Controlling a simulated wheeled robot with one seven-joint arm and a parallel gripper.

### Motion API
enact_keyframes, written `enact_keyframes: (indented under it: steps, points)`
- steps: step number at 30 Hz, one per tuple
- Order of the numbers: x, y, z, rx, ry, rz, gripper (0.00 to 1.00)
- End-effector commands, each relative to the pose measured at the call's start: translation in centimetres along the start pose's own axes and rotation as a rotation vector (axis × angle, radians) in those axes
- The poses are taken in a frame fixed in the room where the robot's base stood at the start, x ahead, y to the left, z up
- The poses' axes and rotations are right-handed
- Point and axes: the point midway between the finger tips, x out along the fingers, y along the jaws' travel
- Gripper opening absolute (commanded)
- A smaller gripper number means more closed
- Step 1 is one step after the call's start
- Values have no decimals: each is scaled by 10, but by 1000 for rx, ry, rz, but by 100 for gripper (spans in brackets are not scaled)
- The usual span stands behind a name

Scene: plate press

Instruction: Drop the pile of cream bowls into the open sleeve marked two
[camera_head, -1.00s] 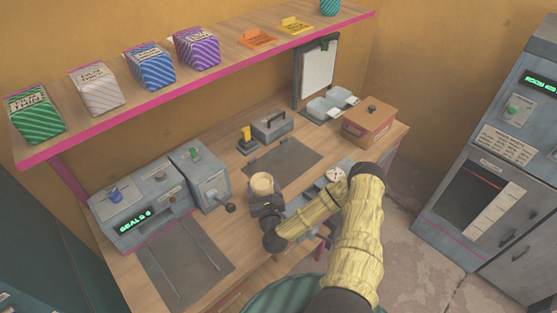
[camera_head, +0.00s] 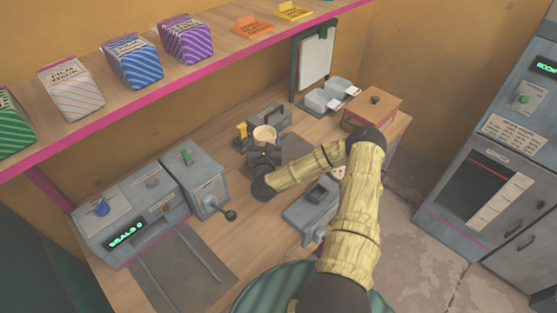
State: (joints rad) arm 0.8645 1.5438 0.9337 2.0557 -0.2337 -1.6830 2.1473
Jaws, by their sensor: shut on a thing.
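The pile of cream bowls (camera_head: 264,134) is at the top of my gripper (camera_head: 263,152), which is shut on it. The pile shows from above as a pale round rim with a hollow. It is over the worktop, in front of the grey toolbox-like case and close to the yellow-handled stamp in the picture. My gripper hides the lower part of the pile, and I cannot tell its height above the worktop. I cannot make out an open sleeve marked two in this view.
A grey sealing machine (camera_head: 130,218) with a lever stands at left. A yellow-handled stamp (camera_head: 241,133), a grey case (camera_head: 272,117), grey trays (camera_head: 324,101) and an orange-brown box (camera_head: 372,107) stand at the back.

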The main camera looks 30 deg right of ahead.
Motion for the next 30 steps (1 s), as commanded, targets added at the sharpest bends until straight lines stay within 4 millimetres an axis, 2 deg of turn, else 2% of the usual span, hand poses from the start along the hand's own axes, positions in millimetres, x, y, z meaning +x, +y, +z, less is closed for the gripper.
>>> enact_keyframes:
  steps: [9,21,30]
  points:
    - [1,-4,-51,-2,0,-7,41]
    - [1,-5,-59,-1,-1,-8,41]
    - [1,-5,-93,-1,-1,-7,41]
